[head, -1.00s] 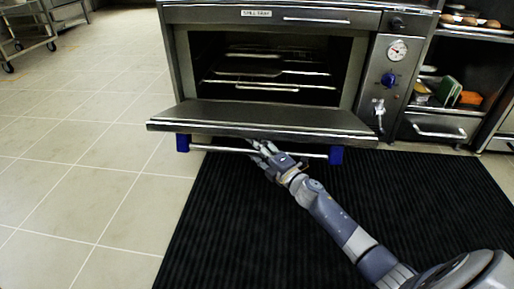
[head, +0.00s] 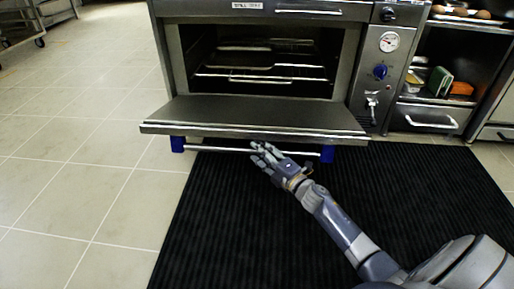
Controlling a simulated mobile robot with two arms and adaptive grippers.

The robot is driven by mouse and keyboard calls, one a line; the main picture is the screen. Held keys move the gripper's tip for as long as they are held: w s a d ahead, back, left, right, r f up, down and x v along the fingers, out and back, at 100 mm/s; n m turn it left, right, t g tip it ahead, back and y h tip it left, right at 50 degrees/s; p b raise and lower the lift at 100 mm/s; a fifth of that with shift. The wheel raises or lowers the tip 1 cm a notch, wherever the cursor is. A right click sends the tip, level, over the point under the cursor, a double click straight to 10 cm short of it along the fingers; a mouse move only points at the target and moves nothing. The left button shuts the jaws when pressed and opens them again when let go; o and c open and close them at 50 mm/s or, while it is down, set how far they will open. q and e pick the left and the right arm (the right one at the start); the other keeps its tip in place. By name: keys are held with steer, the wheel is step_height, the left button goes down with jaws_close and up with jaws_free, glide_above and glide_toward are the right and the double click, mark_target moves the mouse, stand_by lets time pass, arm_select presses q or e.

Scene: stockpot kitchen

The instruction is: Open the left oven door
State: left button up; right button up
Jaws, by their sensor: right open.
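The oven door (head: 255,113) is folded down and lies about level in front of the oven, and the oven's inside with its wire racks (head: 262,76) shows above it. The door's handle bar (head: 225,150), with blue end mounts, hangs under the door's front edge. My right gripper (head: 262,156) is open just below the middle of the handle bar; whether a finger touches the bar is hard to tell. My left gripper is not in view.
A control panel with a gauge (head: 389,41) and a blue knob (head: 380,71) is right of the oven. Shelves with food stand farther right. A black ribbed mat (head: 420,200) covers the floor in front. Tiled floor (head: 70,190) at left is clear.

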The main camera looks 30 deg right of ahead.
steer(key=s+d+f, duration=0.2)
steer(key=s+f, duration=0.2)
steer(key=s, duration=0.1)
steer(key=shift+d+f, duration=0.2)
steer(key=shift+d, duration=0.1)
stand_by(0.4)
stand_by(0.7)
steer(key=shift+s, duration=0.2)
